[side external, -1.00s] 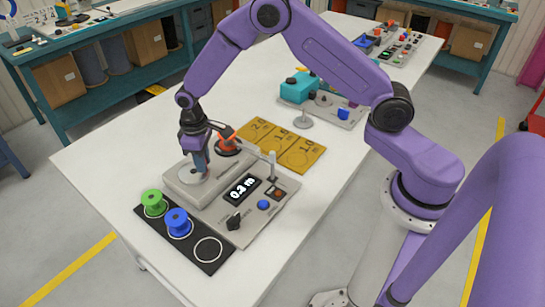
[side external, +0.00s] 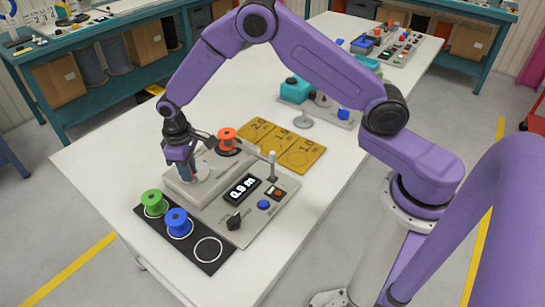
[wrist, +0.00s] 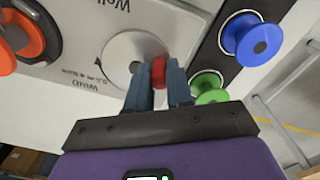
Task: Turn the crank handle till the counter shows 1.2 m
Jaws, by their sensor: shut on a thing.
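The crank (wrist: 128,58) is a grey disc on the light grey winder box, marked WIND beside it. Its red handle knob (wrist: 158,70) stands near the disc's edge, between my two fingers. My gripper (wrist: 159,84) is shut on this knob. In the side view my gripper (side external: 187,172) is low over the crank disc (side external: 200,177) and hides the knob. The counter (side external: 242,189) is a black display that seems to read 0.9 m. An orange reel (side external: 227,137) sits on the back end of the winder; it also shows in the wrist view (wrist: 28,35).
A black strip (side external: 222,254) in front holds a green reel (side external: 153,203), a blue reel (side external: 178,222) and an empty ring. The panel has a black knob (side external: 234,221), a blue button (side external: 263,204) and an upright post (side external: 272,165). Yellow cards (side external: 303,156) lie behind.

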